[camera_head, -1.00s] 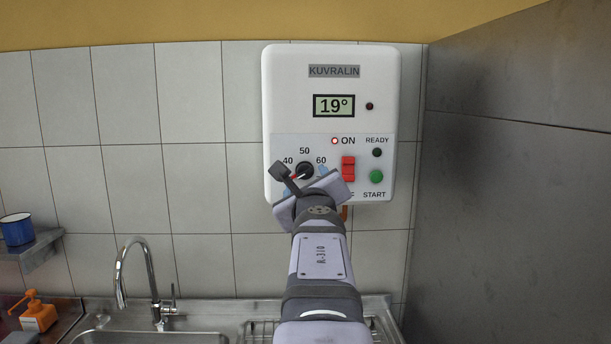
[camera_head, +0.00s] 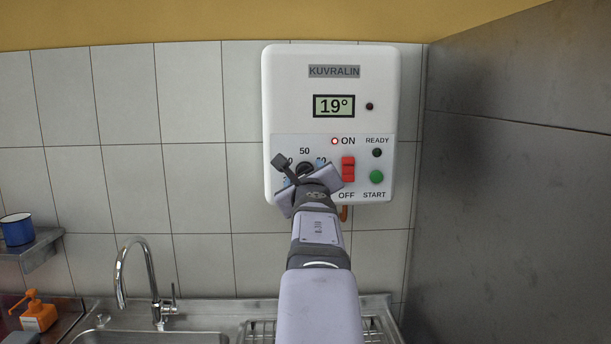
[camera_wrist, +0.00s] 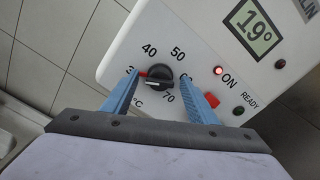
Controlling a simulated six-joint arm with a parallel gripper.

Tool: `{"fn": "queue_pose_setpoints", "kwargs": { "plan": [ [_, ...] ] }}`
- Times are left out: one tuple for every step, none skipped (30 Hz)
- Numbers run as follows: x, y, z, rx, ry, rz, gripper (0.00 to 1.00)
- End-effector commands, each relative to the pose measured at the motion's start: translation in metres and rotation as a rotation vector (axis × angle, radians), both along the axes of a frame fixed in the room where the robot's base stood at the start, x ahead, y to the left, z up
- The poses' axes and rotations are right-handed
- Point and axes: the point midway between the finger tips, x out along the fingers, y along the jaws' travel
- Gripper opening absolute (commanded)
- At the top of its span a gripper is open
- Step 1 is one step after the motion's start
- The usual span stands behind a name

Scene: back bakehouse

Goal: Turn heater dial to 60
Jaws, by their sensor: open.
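The heater dial (camera_head: 305,168) is a round black knob on the white KUVRALIN heater panel (camera_head: 285,95). In the wrist view the dial (camera_wrist: 157,75) shows its red pointer mark turned left, toward the partly hidden 30 label. Labels 40, 50 and 70 show around it; the 60 label is mostly covered by a finger. My gripper (camera_wrist: 160,77) is open, with one blue finger on each side of the dial. I cannot tell whether the fingers touch it. In the head view my gripper (camera_head: 304,173) covers the dial's lower part.
The display (camera_head: 334,106) reads 19°, and the ON lamp (camera_head: 335,141) is lit red. A red rocker switch (camera_head: 348,168), the dark READY lamp (camera_head: 377,153) and the green START button (camera_head: 377,177) are right of the dial. A sink tap (camera_head: 153,285) stands below left.

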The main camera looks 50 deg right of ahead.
Motion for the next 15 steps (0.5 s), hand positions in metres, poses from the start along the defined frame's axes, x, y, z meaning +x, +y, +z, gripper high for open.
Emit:
{"fn": "queue_pose_setpoints", "kwargs": {
  "plan": [
    [-0.0001,0.0001,0.0000,0.000,0.000,0.000,0.51],
    [-0.0001,0.0001,0.0000,0.000,0.000,0.000,0.43],
    [-0.0001,0.0001,0.0000,0.000,0.000,0.000,0.34],
    [-0.0001,0.0001,0.0000,0.000,0.000,0.000,0.27],
    [-0.0001,0.0001,0.0000,0.000,0.000,0.000,0.19],
    [-0.0002,0.0002,0.0000,0.000,0.000,0.000,0.12],
    [-0.0002,0.0002,0.0000,0.000,0.000,0.000,0.12],
    [-0.0002,0.0002,0.0000,0.000,0.000,0.000,0.12],
    [-0.0002,0.0002,-0.0001,0.000,0.000,0.000,0.12],
    [-0.0002,0.0002,-0.0001,0.001,-0.001,0.000,0.12],
    [-0.0002,0.0002,-0.0001,0.001,-0.001,0.000,0.12],
    [-0.0002,0.0002,-0.0001,0.004,-0.004,0.000,0.12],
    [-0.0002,0.0002,-0.0001,0.006,-0.006,0.000,0.12],
    [-0.0003,0.0001,0.0000,0.008,-0.008,0.000,0.12],
    [-0.0002,0.0002,-0.0001,0.013,-0.013,0.000,0.12]
  ]
}}
